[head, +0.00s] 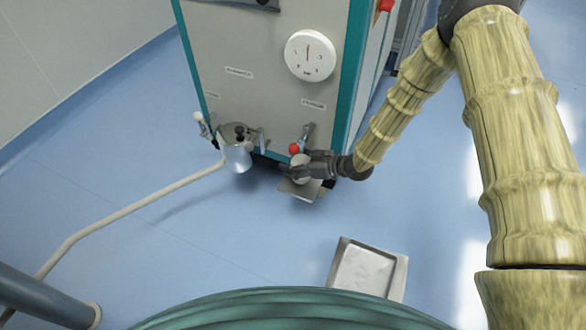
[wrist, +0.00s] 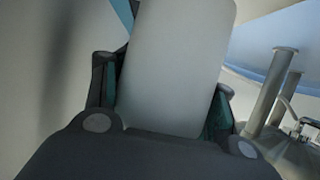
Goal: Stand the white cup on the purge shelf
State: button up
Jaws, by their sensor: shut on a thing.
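The white cup (head: 299,162) is at the front of the machine's cabinet, low down, below a red-knobbed valve. My gripper (head: 305,168) reaches it from the right and is shut on it. In the wrist view the cup (wrist: 175,65) fills the space between the two fingers (wrist: 165,95) and leans slightly in the picture. The purge shelf (head: 302,189) is a small grey metal plate directly below the cup. I cannot tell whether the cup's base touches it. My gripper hides part of the cup and shelf.
The red-knobbed valve (head: 294,148) is close above the cup. A metal canister (head: 238,155) with a pale hose (head: 130,207) is to the left. A round gauge (head: 309,55) is on the cabinet. A metal tray (head: 400,280) is nearer me. Blue floor between is clear.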

jog(key=shift+f, duration=0.75)
jog(key=shift+f, duration=0.1)
jog(key=o, duration=1.1)
jog(key=shift+d+r, duration=0.15)
jog(key=shift+r, duration=0.05)
jog(key=p+v, duration=0.4)
jog(key=v, duration=0.7)
jog(key=shift+d, duration=0.3)
jog(key=shift+s+r, duration=0.1)
jog(key=shift+s, duration=0.05)
